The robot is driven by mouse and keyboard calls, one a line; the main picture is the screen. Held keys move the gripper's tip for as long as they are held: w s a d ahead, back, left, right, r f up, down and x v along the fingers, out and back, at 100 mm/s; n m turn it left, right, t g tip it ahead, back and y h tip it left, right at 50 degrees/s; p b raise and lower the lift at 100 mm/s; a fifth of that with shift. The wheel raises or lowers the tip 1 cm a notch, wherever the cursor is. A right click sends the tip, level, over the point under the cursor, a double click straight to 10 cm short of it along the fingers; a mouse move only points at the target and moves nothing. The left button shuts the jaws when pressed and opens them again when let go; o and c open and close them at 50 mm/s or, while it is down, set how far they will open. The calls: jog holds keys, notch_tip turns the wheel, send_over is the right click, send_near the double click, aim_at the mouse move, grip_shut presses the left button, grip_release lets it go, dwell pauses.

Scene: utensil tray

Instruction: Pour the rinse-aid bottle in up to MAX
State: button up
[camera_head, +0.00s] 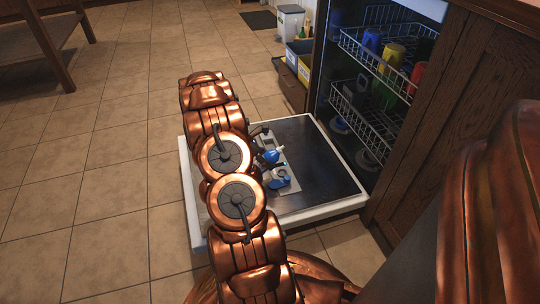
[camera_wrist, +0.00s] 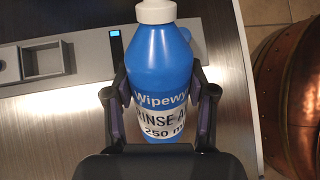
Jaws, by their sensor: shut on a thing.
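In the wrist view, a blue bottle (camera_wrist: 160,65) with a white cap and a label reading "Wipewy", "RINSE A" and "250 m" stands between the fingers. My gripper (camera_wrist: 163,92) is shut on its body, one dark finger on each side. The cap is at the top picture edge; no liquid shows. In the head view, the bottle (camera_head: 272,156) is small above the open dishwasher door (camera_head: 325,165), beside my arm. The grey dispenser panel (camera_wrist: 45,62) has recessed compartments left of the bottle. A dark strip with a blue-lit end (camera_wrist: 115,40) lies beside it. No MAX mark is readable.
Racks with coloured cups (camera_head: 395,55) stand inside the dishwasher at right. A wooden cabinet (camera_head: 470,110) borders it. Tiled floor (camera_head: 90,170) is clear at left.

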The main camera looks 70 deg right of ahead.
jog(key=shift+w+a+f+t+y+p, duration=0.2)
jog(key=shift+w+f+t+y+p, duration=0.15)
jog(key=shift+t, duration=0.25)
jog(key=shift+s, duration=0.1)
jog(key=shift+p, duration=0.75)
jog(key=shift+w+a+f+t+y+p, duration=0.25)
jog(key=shift+f+t+y+p, duration=0.45)
jog(key=shift+p, duration=2.5)
dwell(0.7)
jog(key=shift+w+a+f+n+t+y+p, duration=0.15)
jog(key=shift+f+n+t+y+p, duration=0.25)
jog(key=shift+t+y+p, duration=0.3)
dwell(1.9)
